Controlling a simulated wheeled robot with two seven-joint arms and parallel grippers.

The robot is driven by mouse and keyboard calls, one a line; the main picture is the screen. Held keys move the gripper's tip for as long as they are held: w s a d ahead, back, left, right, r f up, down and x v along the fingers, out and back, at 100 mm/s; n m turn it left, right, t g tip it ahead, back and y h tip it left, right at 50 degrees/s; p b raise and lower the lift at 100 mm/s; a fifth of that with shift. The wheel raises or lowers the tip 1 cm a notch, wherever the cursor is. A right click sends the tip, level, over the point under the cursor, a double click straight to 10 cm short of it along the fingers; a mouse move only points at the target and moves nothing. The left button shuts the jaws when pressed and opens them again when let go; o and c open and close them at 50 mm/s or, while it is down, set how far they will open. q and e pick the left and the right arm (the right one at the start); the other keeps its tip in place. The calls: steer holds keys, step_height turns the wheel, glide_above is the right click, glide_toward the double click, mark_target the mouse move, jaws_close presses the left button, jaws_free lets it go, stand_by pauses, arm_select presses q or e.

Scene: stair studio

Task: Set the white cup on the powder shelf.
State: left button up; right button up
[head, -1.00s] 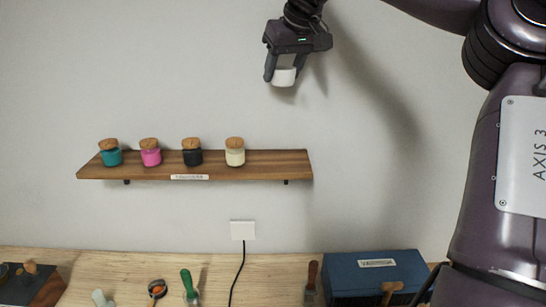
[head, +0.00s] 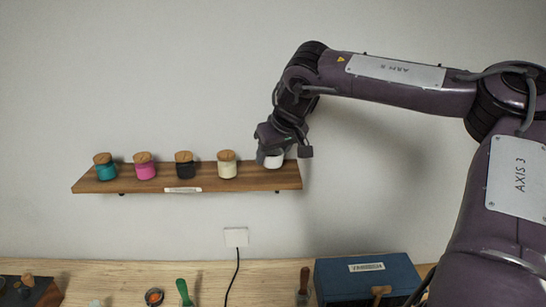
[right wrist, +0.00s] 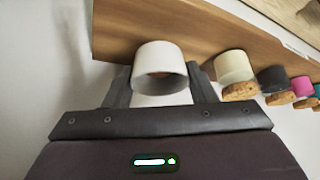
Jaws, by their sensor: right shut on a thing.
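The white cup (head: 273,159) is at the right end of the wooden wall shelf (head: 200,182) in the head view, beside the cream jar (head: 227,166). My right gripper (head: 280,154) comes down over the cup and is shut on it. In the right wrist view the cup (right wrist: 159,74) sits between the two fingers, its open rim facing the camera. It appears at the shelf's surface (right wrist: 125,25); I cannot tell whether its base touches the wood. My left gripper is not in view.
A black jar (head: 185,166), a pink jar (head: 144,167) and a teal jar (head: 105,168), all corked, stand along the shelf to the left. Below are a workbench (head: 130,275), a blue box (head: 367,275) and a wall socket (head: 236,237).

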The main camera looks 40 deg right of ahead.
step_height(320, 180, down, 2)
steer(key=shift+f+p, duration=0.1)
steer(key=shift+p, duration=0.2)
steer(key=shift+d+f, duration=0.1)
steer(key=shift+f, duration=0.1)
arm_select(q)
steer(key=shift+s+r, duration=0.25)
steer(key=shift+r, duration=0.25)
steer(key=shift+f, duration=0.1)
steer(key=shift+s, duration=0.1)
arm_select(e)
steer(key=o, duration=1)
